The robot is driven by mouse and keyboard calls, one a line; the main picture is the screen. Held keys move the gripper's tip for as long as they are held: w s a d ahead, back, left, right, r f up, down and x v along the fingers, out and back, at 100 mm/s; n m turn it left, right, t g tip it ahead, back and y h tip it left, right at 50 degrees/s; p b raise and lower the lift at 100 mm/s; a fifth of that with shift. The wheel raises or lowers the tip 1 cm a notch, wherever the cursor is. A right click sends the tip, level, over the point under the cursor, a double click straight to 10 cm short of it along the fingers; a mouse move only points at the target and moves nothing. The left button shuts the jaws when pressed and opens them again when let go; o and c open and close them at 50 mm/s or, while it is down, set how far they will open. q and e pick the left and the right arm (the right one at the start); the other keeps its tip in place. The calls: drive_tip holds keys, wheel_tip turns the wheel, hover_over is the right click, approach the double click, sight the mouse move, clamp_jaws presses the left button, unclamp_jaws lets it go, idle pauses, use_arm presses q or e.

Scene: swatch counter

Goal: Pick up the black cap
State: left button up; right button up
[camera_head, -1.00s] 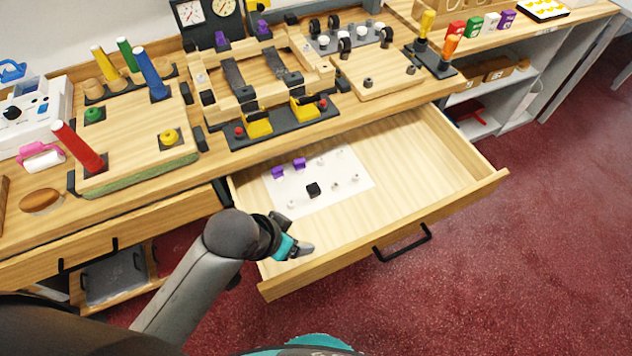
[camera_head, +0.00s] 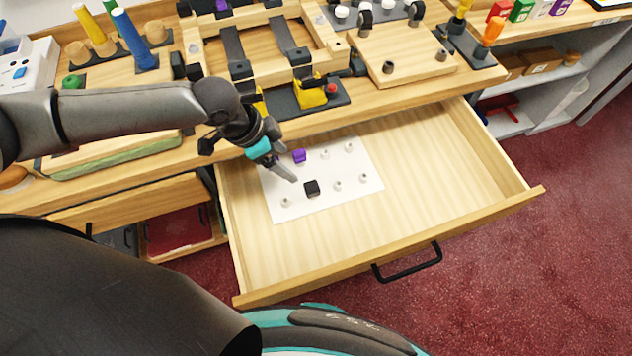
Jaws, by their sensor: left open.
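The black cap (camera_head: 311,188) is a small dark block on a white sheet (camera_head: 350,201) in the open drawer (camera_head: 440,185). My left gripper (camera_head: 285,172) reaches in from the left over the drawer's back left part. Its fingers are open, and their tips are just above and left of the black cap in the picture, apart from it. A purple cap (camera_head: 299,156) sits on the sheet close behind the gripper's tips. My right gripper is not in view.
Several small pale pegs (camera_head: 337,186) stand on the sheet around the cap. The drawer's right half is empty. The counter (camera_head: 400,98) overhangs the drawer's back, with wooden frames and yellow clamps (camera_head: 310,94) on it. The drawer's front has a black handle (camera_head: 408,263).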

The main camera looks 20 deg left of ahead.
use_arm(q)
drive_tip(key=b, duration=0.3)
approach(311, 186)
drive_tip(key=x, duration=0.5)
drive_tip(key=shift+w+a, duration=0.1)
drive_tip(key=shift+w, duration=0.25)
drive_tip(key=x, duration=0.3)
drive_tip(key=b+x, duration=0.1)
drive_tip(key=x, duration=0.1)
drive_tip(key=shift+s+d+f, duration=0.1)
drive_tip(key=shift+s+d, duration=0.1)
drive_tip(key=shift+s, duration=0.1)
clamp_jaws()
